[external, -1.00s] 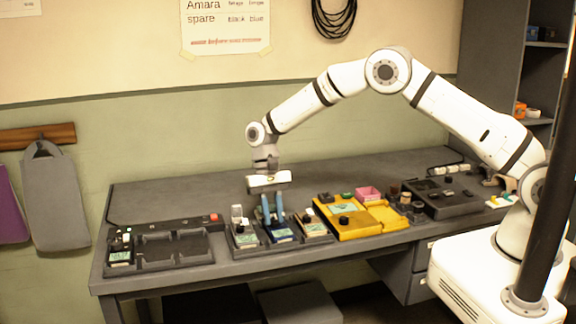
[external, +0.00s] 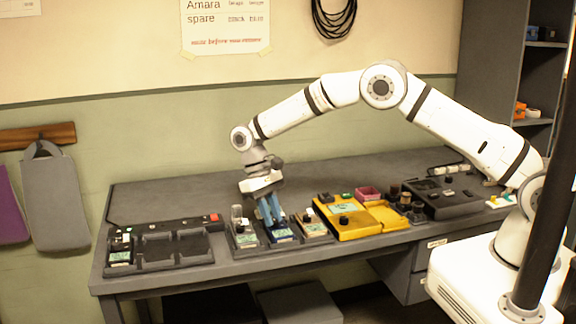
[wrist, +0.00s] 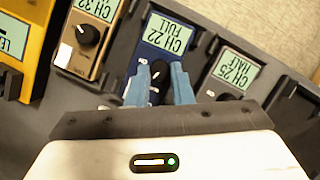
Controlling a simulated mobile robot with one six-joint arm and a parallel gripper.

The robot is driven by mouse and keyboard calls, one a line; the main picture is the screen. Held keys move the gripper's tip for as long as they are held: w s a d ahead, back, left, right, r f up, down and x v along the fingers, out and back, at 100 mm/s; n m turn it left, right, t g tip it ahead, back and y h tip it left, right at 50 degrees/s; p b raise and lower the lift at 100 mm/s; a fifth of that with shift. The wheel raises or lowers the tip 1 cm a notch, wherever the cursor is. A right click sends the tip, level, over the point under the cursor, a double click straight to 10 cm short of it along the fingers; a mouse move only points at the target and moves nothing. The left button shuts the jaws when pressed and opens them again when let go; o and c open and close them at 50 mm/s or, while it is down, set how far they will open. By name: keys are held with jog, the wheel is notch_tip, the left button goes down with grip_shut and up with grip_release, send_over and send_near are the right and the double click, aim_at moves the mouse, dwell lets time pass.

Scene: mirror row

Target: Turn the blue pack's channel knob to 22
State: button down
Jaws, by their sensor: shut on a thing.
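The blue pack (wrist: 178,22) stands in a dark holder in the row, and its screen reads CH 22 FULL in the wrist view. It also shows in the external view (external: 281,238). Its black channel knob (wrist: 157,88) sits between the blue fingers of my gripper (wrist: 160,82). My gripper is shut on the knob, and the fingers hide part of its sides. In the external view my gripper (external: 270,222) is tilted over the blue pack.
A tan pack (wrist: 93,32) reading CH 32 and a grey pack (wrist: 237,72) reading CH 25 HALF stand close on either side. A yellow unit (external: 345,217) lies to the right in the external view. A charger tray (external: 160,249) is at the left.

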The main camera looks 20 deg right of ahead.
jog(key=c, duration=1.3)
grip_release()
jog(key=shift+o, duration=0.2)
